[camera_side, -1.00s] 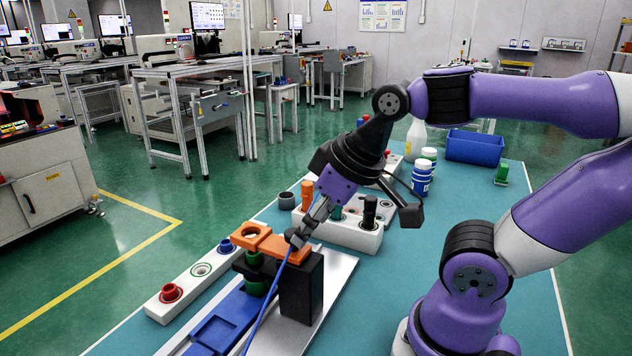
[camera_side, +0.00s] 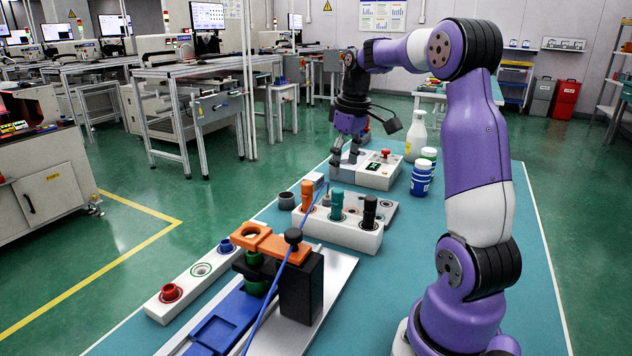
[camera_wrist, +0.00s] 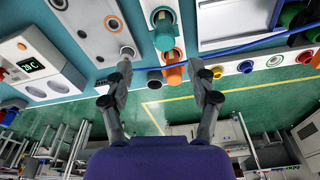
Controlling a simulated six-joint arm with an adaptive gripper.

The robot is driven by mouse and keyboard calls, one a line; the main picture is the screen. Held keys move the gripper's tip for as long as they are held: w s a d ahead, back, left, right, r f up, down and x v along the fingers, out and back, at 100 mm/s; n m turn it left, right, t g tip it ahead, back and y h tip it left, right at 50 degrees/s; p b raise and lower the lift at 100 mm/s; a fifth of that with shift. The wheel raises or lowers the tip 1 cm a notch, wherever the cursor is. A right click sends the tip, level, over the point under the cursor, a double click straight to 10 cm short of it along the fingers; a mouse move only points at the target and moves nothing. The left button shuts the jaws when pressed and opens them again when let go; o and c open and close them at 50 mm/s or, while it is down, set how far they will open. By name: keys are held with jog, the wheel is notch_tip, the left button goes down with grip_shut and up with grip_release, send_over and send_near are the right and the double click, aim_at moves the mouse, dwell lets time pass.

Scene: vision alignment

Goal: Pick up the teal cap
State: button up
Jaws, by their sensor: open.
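The teal cap (camera_side: 337,203) stands upright in the middle of a white block (camera_side: 340,232), between an orange one (camera_side: 307,196) and a black one (camera_side: 370,211). In the wrist view, the teal cap (camera_wrist: 164,34) shows at the top centre, beyond the fingertips. The orange piece (camera_wrist: 174,74) is nearer, between the fingers in the picture. My gripper (camera_side: 345,160) is behind the white block in the side view, near a white box with a red knob. In the wrist view, my gripper (camera_wrist: 161,70) has its fingers apart with nothing held.
The white box (camera_side: 378,170) with a red knob stands behind the block. A black clamp post (camera_side: 301,285) and a blue cable (camera_side: 268,310) are in front. A white strip (camera_side: 185,285) with coloured rings lies left.

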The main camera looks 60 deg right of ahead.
aim_at(338, 190)
jog(key=f, duration=0.4)
jog(key=w+f, duration=0.1)
jog(key=f, duration=0.1)
jog(key=shift+a+f, duration=0.15)
jog(key=shift+a, duration=0.1)
jog(key=c, duration=0.9)
